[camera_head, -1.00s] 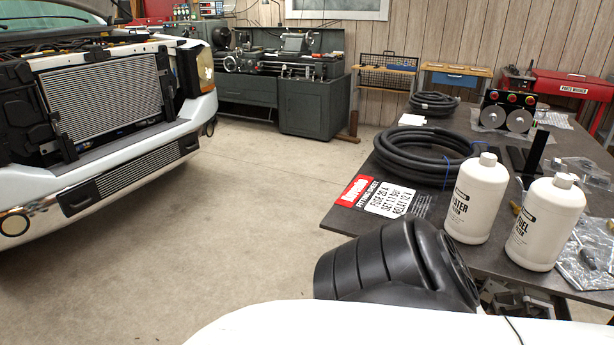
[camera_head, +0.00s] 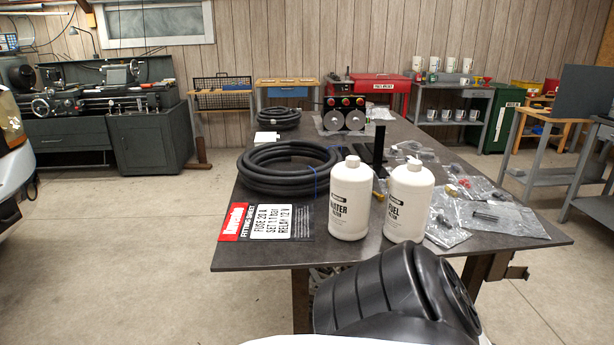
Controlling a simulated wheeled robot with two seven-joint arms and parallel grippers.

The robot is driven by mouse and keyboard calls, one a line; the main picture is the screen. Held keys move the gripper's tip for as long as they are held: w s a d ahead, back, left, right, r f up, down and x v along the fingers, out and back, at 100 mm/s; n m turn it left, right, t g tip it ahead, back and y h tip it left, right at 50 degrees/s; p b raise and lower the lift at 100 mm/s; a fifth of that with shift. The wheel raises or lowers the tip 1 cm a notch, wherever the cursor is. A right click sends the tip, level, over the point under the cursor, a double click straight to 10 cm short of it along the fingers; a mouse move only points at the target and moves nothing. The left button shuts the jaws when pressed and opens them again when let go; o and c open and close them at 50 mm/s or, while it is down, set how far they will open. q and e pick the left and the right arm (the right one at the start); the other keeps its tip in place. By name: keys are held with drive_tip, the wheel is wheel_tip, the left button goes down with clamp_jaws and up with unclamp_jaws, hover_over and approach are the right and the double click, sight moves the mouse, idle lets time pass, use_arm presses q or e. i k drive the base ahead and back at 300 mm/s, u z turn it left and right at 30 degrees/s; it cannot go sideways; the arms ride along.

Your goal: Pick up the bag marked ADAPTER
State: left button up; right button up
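Several clear plastic bags lie on the dark workbench (camera_head: 330,258). One bag (camera_head: 512,222) with dark parts lies near the right edge, another bag (camera_head: 446,232) lies just right of the white bottles, and a further bag (camera_head: 412,150) lies farther back. I cannot read a mark ADAPTER on any of them. Neither of my grippers is in view. A black part of my own arm shows at the bottom right and covers some of the bench's front.
Two white filter bottles (camera_head: 349,200) (camera_head: 408,202) stand at the bench front. A hose coil (camera_head: 289,168), a fitting sheet (camera_head: 266,222) and a black upright post (camera_head: 380,150) are on the bench. The floor to the left is clear. A grey shelf unit (camera_head: 590,170) stands at right.

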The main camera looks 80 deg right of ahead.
sight(451, 193)
drive_tip(key=z, duration=2.35)
